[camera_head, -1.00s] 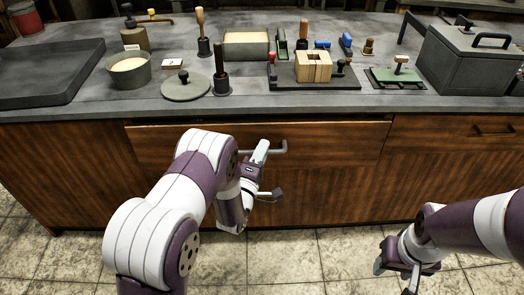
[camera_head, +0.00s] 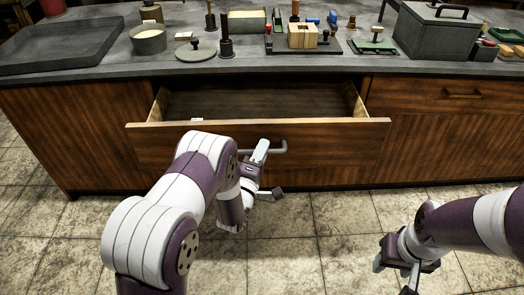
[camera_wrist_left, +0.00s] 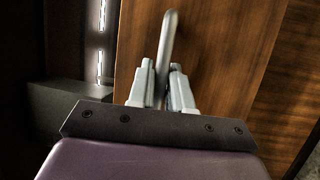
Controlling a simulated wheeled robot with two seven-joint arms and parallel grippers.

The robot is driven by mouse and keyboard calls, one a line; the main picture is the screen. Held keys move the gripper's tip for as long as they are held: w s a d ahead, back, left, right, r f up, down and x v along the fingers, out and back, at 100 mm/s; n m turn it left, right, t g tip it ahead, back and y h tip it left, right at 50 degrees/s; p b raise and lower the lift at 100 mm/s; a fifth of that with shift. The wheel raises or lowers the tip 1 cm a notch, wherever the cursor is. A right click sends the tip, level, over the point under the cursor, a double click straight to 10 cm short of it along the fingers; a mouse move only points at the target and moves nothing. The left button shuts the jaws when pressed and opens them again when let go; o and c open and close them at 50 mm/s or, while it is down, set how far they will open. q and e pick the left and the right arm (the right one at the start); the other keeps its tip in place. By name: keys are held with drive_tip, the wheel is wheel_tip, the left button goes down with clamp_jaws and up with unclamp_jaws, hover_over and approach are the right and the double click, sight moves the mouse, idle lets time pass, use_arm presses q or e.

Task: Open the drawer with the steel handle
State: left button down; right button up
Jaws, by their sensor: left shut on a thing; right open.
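The drawer (camera_head: 330,137) stands pulled out from the wooden cabinet, its inside visible from above. The steel handle (camera_head: 279,148) is on the drawer front. My left gripper (camera_head: 262,152) is at the handle. In the left wrist view its two fingers (camera_wrist_left: 163,88) are closed around the handle bar (camera_wrist_left: 169,40). My right gripper (camera_head: 397,283) is open and empty at the lower right, low over the tiled floor and away from the cabinet.
The grey worktop (camera_head: 290,67) above carries pots, tools, a wooden block mould (camera_head: 302,36) and a grey box (camera_head: 437,32). A second drawer with a dark handle (camera_head: 462,95) is closed at the right. The tiled floor in front is clear.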

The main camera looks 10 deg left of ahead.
use_arm(q)
drive_tip(key=c, duration=1.1)
unclamp_jaws()
drive_tip(key=p+v, duration=0.1)
drive_tip(key=v, duration=1.1)
drive_tip(key=shift+s+f+p, duration=0.1)
drive_tip(key=shift+s+p, duration=0.2)
drive_tip(key=shift+s, duration=0.05)
